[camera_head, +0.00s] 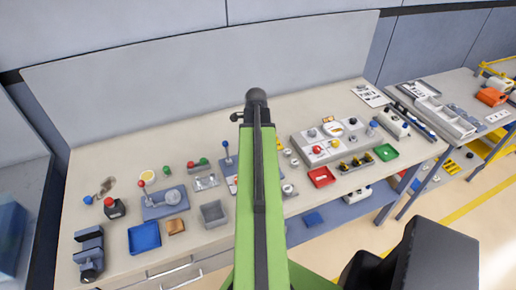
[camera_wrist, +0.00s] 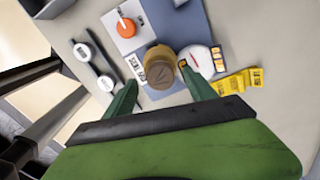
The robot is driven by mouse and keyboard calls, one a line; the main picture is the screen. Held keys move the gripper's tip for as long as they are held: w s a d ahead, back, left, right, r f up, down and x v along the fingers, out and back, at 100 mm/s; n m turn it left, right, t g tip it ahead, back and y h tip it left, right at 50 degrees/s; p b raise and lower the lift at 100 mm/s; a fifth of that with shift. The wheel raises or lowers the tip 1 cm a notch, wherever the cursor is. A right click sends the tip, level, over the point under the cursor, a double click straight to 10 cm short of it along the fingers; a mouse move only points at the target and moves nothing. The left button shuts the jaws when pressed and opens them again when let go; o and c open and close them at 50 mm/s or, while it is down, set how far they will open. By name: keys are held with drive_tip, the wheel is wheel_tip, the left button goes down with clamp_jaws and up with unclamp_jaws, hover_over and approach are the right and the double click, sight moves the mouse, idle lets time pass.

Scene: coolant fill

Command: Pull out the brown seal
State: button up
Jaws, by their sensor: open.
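A brown round piece (camera_wrist: 160,62), which looks like the brown seal, stands on a blue-grey plate (camera_wrist: 184,24) in the wrist view. Its darker top has a marking on it. My gripper (camera_wrist: 158,82) is open, with one green fingertip to the left of the brown piece and the other to its right. The picture does not show whether the fingers touch it. In the head view my arm covers the middle of the bench, and I cannot make out the gripper or the brown piece there.
A white dial (camera_wrist: 201,61) stands close by the right finger, with yellow tags (camera_wrist: 237,81) beyond it. An orange knob (camera_wrist: 126,28) is further off. Two round gauges (camera_wrist: 82,51) lie to the left.

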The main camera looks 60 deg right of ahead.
wheel_tip(320, 180, down, 2)
drive_tip(key=shift+f+b, duration=0.25)
drive_tip(key=shift+b, duration=0.3)
drive_tip(key=shift+r, duration=0.1)
drive_tip(key=c, duration=1.4)
drive_tip(key=o, duration=0.6)
drive_tip(key=c, duration=0.4)
drive_tip(key=shift+o, duration=0.2)
drive_tip(key=shift+r+p, duration=0.3)
drive_tip(key=shift+p, duration=0.1)
